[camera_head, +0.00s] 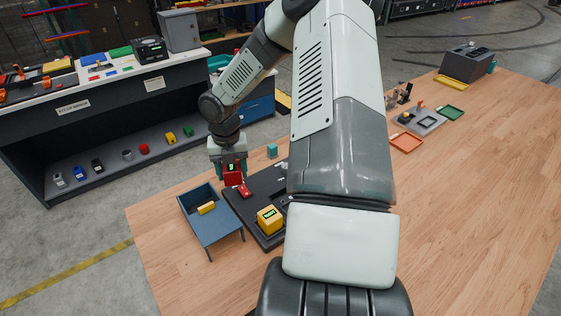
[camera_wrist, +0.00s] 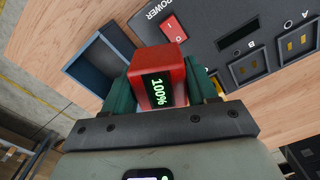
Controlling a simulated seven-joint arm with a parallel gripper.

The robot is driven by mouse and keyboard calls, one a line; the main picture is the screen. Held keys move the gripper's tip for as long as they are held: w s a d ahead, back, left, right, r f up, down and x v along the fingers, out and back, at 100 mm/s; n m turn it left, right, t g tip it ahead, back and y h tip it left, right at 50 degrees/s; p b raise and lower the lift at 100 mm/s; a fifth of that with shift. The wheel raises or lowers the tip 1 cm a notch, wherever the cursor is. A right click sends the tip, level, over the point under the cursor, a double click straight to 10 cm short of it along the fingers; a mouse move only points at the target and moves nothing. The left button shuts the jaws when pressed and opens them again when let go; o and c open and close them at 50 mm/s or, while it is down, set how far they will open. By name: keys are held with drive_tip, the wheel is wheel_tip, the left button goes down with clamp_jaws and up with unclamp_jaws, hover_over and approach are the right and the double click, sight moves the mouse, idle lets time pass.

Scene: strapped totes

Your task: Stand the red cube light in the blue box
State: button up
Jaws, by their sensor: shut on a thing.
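The red cube light (camera_head: 232,174) is held in my gripper (camera_head: 229,172), with a lit green display on its side. In the wrist view the red cube light (camera_wrist: 158,72) sits between the two green fingers of my gripper (camera_wrist: 160,88), and its display reads 100%. The blue box (camera_head: 217,228) stands on the table, in front of the gripper and a little left in the head view. A yellow block lies in or on the box (camera_head: 206,208). In the wrist view the blue box (camera_wrist: 82,68) is at the upper left, partly hidden by the cube and finger.
A dark panel (camera_head: 262,187) with a red power switch (camera_head: 244,191) lies right of the box. A yellow cube light (camera_head: 270,219) sits on the panel. A small teal block (camera_head: 272,151) stands behind it. My arm hides part of the panel.

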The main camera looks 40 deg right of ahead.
drive_tip(key=w+a+f+n, duration=0.15)
drive_tip(key=a+n, duration=0.35)
drive_tip(key=a, duration=0.5)
drive_tip(key=shift+w+f, duration=0.25)
drive_tip(key=shift+f, duration=1.05)
drive_tip(key=shift+w+f, duration=0.2)
drive_tip(key=shift+f, duration=1.05)
drive_tip(key=shift+a+f, duration=0.1)
drive_tip(key=shift+f, duration=0.8)
drive_tip(key=shift+f, duration=0.6)
